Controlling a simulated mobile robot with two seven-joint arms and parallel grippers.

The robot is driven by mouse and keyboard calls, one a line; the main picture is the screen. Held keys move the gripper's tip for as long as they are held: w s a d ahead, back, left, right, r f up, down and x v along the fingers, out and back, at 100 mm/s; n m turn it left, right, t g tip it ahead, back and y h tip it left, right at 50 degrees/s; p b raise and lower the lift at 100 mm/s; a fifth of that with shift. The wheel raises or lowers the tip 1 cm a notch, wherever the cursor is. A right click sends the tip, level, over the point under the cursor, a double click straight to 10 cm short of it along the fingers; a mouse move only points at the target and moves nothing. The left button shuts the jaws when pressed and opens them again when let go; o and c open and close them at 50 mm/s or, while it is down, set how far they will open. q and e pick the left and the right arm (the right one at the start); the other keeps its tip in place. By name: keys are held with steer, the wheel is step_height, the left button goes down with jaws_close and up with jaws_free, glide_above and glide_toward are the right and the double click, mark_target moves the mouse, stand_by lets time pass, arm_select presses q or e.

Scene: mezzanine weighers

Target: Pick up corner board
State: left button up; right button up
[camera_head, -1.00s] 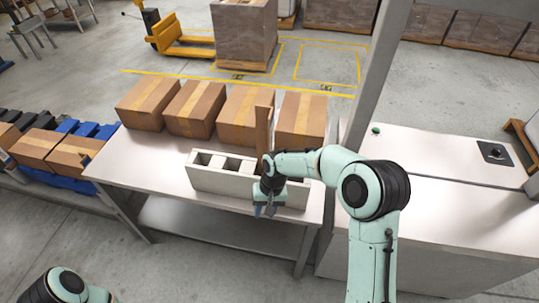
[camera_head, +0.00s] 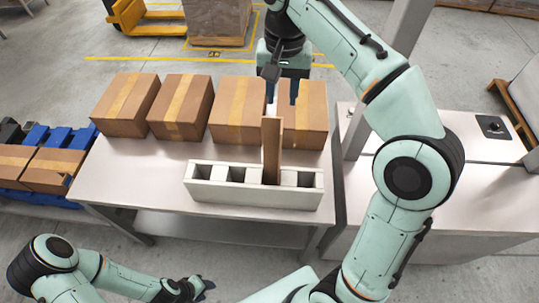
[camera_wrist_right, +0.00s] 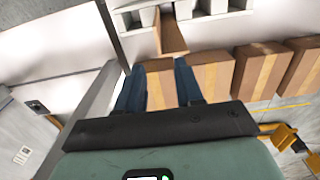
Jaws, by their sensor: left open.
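The corner board (camera_head: 271,152) is a tall brown angled strip. It stands upright in the second slot from the right of a pale slotted holder (camera_head: 250,199) on the table. My right gripper (camera_head: 282,97) is above the board's top with its fingers pointing down, open and empty. In the right wrist view the two dark fingers (camera_wrist_right: 160,82) are apart, and the corner board (camera_wrist_right: 172,36) shows beyond them, not between them. My left gripper (camera_head: 199,288) is low at the bottom of the head view, open, away from the table.
Several taped cartons (camera_head: 178,108) line the back of the table (camera_head: 130,180), just behind the holder. A grey post (camera_head: 382,100) and a white cabinet (camera_head: 480,205) stand at the right. A conveyor with cartons (camera_head: 40,168) is at the left. The table's front left is clear.

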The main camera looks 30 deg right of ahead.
mark_target(282, 125)
steer(key=f, duration=0.7)
steer(key=shift+s+f, duration=0.2)
steer(key=shift+s, duration=0.05)
step_height(282, 125, down, 5)
steer(key=shift+s+f+b, duration=0.15)
steer(key=shift+b, duration=0.3)
arm_select(q)
steer(key=shift+s+f, duration=0.3)
steer(key=shift+s, duration=0.2)
steer(key=shift+s+f, duration=0.3)
steer(key=shift+s, duration=0.2)
arm_select(e)
jaws_close()
